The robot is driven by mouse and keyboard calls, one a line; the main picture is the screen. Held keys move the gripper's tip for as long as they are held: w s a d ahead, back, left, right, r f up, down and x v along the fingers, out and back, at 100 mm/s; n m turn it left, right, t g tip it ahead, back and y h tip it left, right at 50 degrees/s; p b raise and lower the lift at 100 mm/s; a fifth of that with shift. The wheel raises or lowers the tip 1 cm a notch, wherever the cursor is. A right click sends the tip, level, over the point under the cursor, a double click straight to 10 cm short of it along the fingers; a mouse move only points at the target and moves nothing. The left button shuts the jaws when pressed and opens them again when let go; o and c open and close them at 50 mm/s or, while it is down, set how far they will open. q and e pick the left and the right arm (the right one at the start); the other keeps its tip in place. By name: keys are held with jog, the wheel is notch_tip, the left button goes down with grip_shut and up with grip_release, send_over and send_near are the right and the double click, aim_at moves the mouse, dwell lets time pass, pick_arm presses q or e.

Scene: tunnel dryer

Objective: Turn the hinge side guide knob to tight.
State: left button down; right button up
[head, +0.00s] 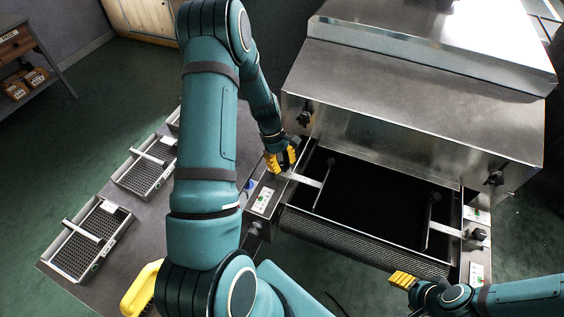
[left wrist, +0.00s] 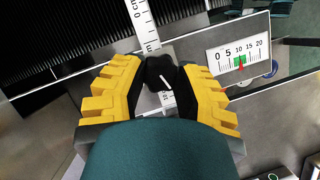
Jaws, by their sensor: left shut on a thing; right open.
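My left gripper (head: 281,159) is at the left side of the dryer's infeed, at the outer end of the left side guide (head: 312,182). In the left wrist view its yellow fingers (left wrist: 160,88) are shut on a black knob (left wrist: 158,70), one on each side. The knob has a white pointer line. It sits on a ruled white bar (left wrist: 145,25); in the head view the gripper hides it. My right gripper (head: 403,280) is open and empty in front of the dryer, at lower right.
A scale plate (left wrist: 239,55) beside the held knob reads 0 to 20, with a green band and a red mark near 10. A similar black knob (head: 479,234) is on the right guide. Hood knobs (head: 305,117) (head: 495,178) flank the opening. Mesh trays (head: 90,238) lie on the left table.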

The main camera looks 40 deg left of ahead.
pick_arm(q)
jog(key=shift+f+m+g, duration=0.1)
jog(key=shift+m+g, duration=0.6)
jog(key=shift+m, duration=1)
jog(key=shift+d, duration=0.1)
jog(key=c, duration=0.6)
grip_release()
jog(key=shift+o, duration=0.2)
jog(key=shift+y, duration=0.3)
jog(key=v, duration=1.2)
